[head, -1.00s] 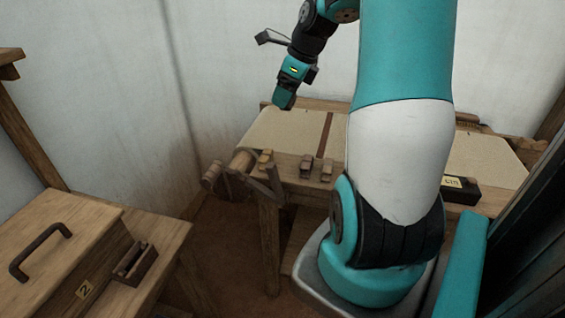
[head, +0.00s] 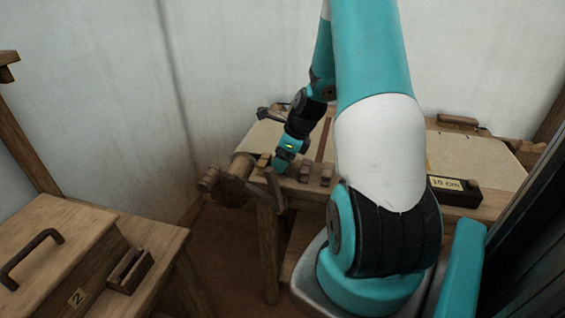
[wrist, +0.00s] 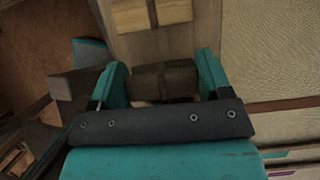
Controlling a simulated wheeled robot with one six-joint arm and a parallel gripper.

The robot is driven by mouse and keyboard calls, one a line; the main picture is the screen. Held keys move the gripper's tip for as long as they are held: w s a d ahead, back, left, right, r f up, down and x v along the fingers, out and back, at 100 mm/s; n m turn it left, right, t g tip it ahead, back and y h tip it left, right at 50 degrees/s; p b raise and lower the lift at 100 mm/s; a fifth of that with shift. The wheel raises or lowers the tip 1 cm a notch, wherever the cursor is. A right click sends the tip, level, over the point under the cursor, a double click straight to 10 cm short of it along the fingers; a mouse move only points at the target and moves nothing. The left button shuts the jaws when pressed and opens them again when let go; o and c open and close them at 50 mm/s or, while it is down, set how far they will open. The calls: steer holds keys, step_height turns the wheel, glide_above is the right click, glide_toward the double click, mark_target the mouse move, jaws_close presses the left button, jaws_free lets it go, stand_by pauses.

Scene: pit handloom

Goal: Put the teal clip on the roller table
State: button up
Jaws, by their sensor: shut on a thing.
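My gripper (head: 280,166) is low over the front wooden rail of the table with the wooden roller (head: 241,166) at its left end. In the wrist view its two teal fingers (wrist: 163,82) are shut on a small dark brown block-like clip (wrist: 150,84) with a darker band across it. No teal shows on this clip, so I cannot tell from its colour whether it is the teal clip. The clip is close above or on the rail; contact is unclear. In the head view my gripper hides it.
A yellowish clip (head: 263,160) lies on the rail left of my gripper; it also shows in the wrist view (wrist: 150,13). Two brown clips (head: 306,171) (head: 326,174) lie to the right. Pale cloth (head: 478,155) covers the tabletop. A wooden chest (head: 55,245) stands front left.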

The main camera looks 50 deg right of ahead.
steer(key=shift+f, duration=0.85)
steer(key=shift+f, duration=0.1)
steer(key=o, duration=0.9)
